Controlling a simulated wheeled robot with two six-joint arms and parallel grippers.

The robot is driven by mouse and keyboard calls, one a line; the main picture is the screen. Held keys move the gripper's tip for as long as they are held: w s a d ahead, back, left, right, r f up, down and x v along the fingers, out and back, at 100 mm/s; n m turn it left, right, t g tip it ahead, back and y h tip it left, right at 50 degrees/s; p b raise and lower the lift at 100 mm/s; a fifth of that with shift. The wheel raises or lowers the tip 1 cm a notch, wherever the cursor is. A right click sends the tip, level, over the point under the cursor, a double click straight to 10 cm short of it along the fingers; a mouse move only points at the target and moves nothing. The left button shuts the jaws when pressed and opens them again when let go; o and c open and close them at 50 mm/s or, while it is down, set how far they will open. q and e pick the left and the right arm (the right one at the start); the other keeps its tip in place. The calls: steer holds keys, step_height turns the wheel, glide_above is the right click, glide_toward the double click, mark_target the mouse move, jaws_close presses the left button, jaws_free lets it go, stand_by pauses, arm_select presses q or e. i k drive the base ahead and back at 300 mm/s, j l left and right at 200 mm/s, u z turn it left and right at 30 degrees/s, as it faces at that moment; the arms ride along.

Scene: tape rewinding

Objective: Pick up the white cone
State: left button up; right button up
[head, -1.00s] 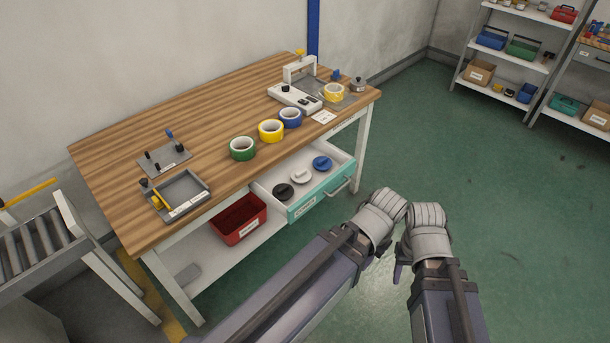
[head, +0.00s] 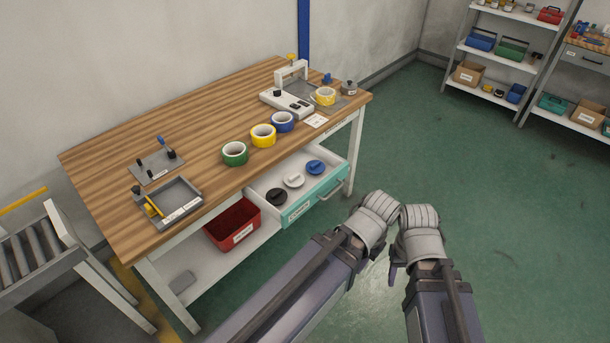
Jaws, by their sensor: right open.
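The white cone (head: 294,180) sits in the open drawer (head: 262,187) of the workbench, between a black cone (head: 277,196) and a blue cone (head: 314,167). It is small here and nothing covers it. My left gripper (head: 378,212) is in front of the drawer, to the lower right of the white cone and apart from it. My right gripper (head: 418,222) is beside the left one, further right. It is open and holds nothing that I can see. The fingers of the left gripper are not clear enough to tell their state.
The wooden workbench (head: 120,170) carries green (head: 234,160), yellow and blue tape rolls near its front edge, above the drawer. A grey tray (head: 182,192) lies at the left. A red bin (head: 218,238) stands on the lower shelf. The green floor to the right is clear.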

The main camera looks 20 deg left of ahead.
mark_target(295, 180)
steer(key=i+j, duration=0.25)
steer(key=j, duration=0.15)
steer(key=i+j, duration=0.5)
steer(key=j, duration=0.25)
